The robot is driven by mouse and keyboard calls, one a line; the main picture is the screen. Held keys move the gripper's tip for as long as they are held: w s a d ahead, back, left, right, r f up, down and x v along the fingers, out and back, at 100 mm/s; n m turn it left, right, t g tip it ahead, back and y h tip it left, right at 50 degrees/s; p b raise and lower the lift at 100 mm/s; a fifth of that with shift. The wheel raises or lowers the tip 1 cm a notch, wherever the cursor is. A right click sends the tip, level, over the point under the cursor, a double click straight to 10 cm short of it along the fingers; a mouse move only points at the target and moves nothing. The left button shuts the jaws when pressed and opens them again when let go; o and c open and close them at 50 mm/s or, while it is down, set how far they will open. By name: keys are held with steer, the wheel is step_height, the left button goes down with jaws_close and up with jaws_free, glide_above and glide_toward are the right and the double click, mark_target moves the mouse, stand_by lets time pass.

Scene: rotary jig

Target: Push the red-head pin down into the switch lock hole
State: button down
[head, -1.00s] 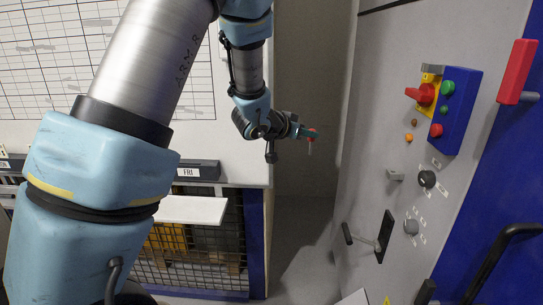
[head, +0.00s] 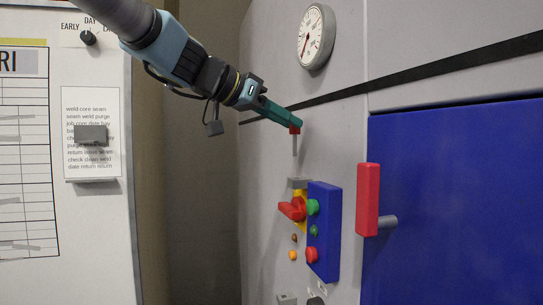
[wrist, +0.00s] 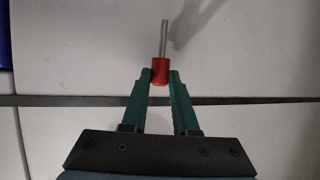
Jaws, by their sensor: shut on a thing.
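The red-head pin (head: 295,131) is held in my gripper (head: 293,124), its metal shank hanging down in the head view. In the wrist view the pin's red head (wrist: 160,71) is between the two green fingertips (wrist: 160,76), with the grey shank sticking out beyond them. The switch (head: 293,209) has a red rotary handle on a yellow plate, on the grey panel below the pin. A grey lock bracket (head: 298,183) sits just above the switch. The pin is above the bracket with a clear gap. The lock hole itself cannot be made out.
A blue button box (head: 325,232) with green and red buttons stands right of the switch. A red handle (head: 368,200) projects farther right by a blue door (head: 460,200). A round gauge (head: 315,37) is above. The space between pin and bracket looks free.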

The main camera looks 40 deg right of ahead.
steer(key=shift+s+d+r, duration=0.2)
steer(key=shift+d+r, duration=0.05)
steer(key=shift+r, duration=0.45)
steer(key=shift+a, duration=0.1)
step_height(320, 180, down, 9)
steer(key=b, duration=0.3)
steer(key=shift+f+b, duration=0.2)
steer(key=shift+b, duration=0.15)
stand_by(1.3)
stand_by(0.4)
steer(key=c, duration=0.6)
jaws_free()
